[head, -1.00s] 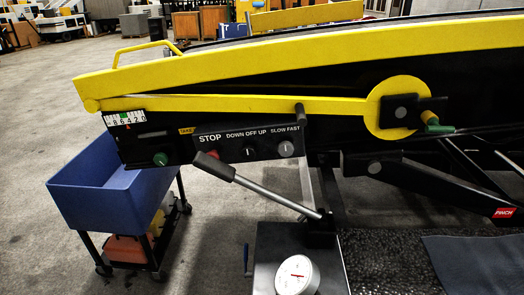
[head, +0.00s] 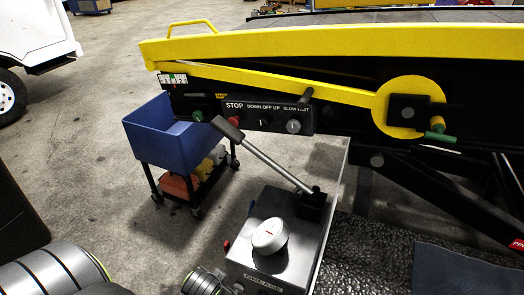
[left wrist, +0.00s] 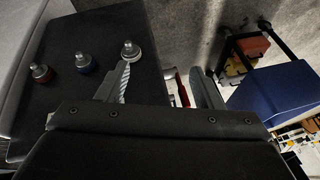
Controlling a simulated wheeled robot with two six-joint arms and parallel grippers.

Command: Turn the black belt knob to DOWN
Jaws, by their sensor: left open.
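The black belt knob (head: 264,126) is on the dark control panel (head: 250,114) of the belt loader, under the label DOWN OFF UP. Its pointer is too small to read. My left gripper (left wrist: 165,88) is open in the left wrist view, its two fingers apart with nothing held between them. In the head view only my left arm's grey links show at the bottom left, well below the panel. The knob is not recognisable in the left wrist view. My right gripper is not in view.
A red STOP button (head: 234,122) and a silver SLOW FAST knob (head: 293,127) flank the knob. A grey lever (head: 262,150) slants in front below the panel, rising from a metal box (head: 248,277) with a white gauge. A blue cart (head: 168,142) stands left.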

